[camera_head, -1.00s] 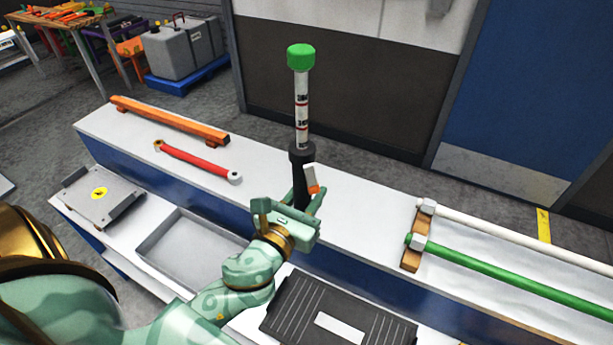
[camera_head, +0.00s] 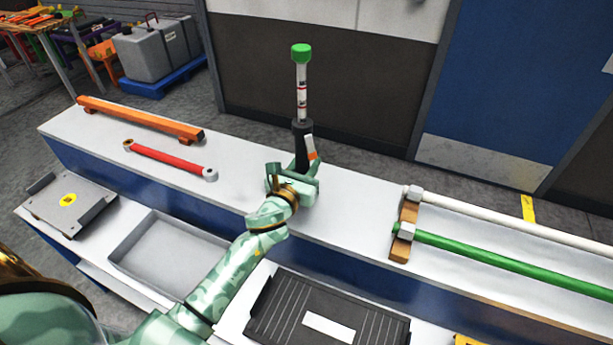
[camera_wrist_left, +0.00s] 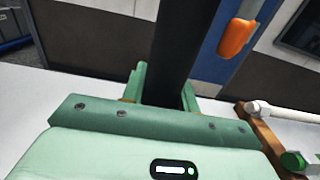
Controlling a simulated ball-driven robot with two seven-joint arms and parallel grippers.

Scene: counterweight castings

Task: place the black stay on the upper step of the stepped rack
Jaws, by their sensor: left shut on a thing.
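The black stay (camera_head: 302,145) stands upright in my left gripper (camera_head: 299,178). It has a thick black lower part, a pale marked rod and a green cap, with an orange-and-white tag on its side. My left gripper is shut on the black part. In the left wrist view the black stay (camera_wrist_left: 182,45) passes between the fingers (camera_wrist_left: 165,92). Its lower end is hidden behind the gripper, so I cannot tell whether it touches the surface. It is over the white upper step (camera_head: 345,212) of the stepped rack. My right gripper is not in view.
On the upper step lie an orange bar (camera_head: 140,118), a red link (camera_head: 168,159), and a white rod (camera_head: 500,220) and green rod (camera_head: 490,262) on a wooden block (camera_head: 402,250). The lower step holds a grey tray (camera_head: 165,258), a grey plate (camera_head: 78,212) and a black tray (camera_head: 300,334).

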